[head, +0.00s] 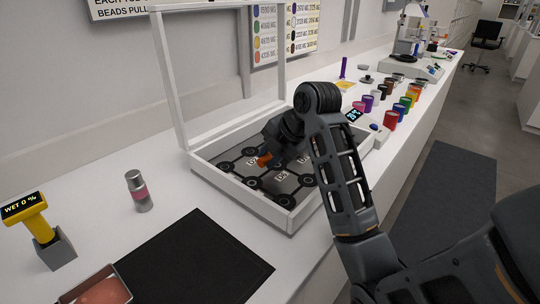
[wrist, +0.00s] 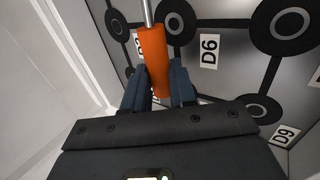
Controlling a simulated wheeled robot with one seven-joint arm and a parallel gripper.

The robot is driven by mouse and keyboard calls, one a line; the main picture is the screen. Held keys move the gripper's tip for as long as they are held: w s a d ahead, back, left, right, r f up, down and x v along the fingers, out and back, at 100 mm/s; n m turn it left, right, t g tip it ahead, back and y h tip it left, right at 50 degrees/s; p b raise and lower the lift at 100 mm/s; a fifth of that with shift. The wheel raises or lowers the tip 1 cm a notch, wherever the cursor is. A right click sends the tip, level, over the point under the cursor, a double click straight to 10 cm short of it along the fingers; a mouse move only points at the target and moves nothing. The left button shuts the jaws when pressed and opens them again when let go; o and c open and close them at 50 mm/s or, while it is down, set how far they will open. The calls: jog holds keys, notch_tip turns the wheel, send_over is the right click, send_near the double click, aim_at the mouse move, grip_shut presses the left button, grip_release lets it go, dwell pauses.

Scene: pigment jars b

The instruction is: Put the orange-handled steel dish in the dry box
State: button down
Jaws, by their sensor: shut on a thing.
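My gripper (head: 270,148) is shut on the orange handle (wrist: 153,58) of the steel dish; the handle also shows in the head view (head: 264,160). A steel rod leads from the handle out of the top of the wrist view, and the dish's bowl is not visible. The dry box (head: 243,201) is a white-walled box with its clear lid (head: 235,60) raised. My gripper and the handle are over its grey floor, which carries black rings and label cards. I cannot tell whether the dish touches the floor.
My arm hides the box's right part.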

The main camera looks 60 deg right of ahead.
jog(key=shift+f, duration=0.25)
jog(key=c, duration=0.8)
grip_release()
notch_tip(320, 180, up, 6)
jog(key=p, duration=0.5)
jog(key=shift+r, duration=0.1)
